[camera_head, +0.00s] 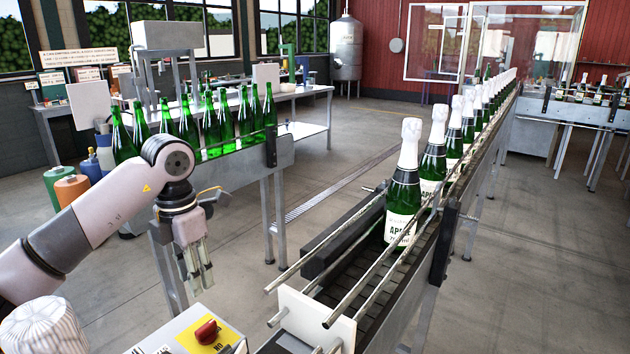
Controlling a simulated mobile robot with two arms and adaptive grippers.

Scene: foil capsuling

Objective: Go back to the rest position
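My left arm comes in from the left, and its gripper (203,278) points down in free air, left of the near end of the bottle conveyor. No object shows in it. Its fingers look close together, but I cannot tell whether they are open or shut. My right gripper is not in view. The nearest bottle (404,196) is green with a white foil top and a white label. It stands upright on the conveyor (392,290), ahead of a long row of similar foiled bottles. No gripper touches these bottles.
Bare-necked green bottles (211,128) stand on another conveyor (229,163) behind my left arm. A box with a red knob (206,331) is below my gripper. Metal guide rails (345,235) edge the near conveyor. Open floor (240,290) lies between the two conveyors.

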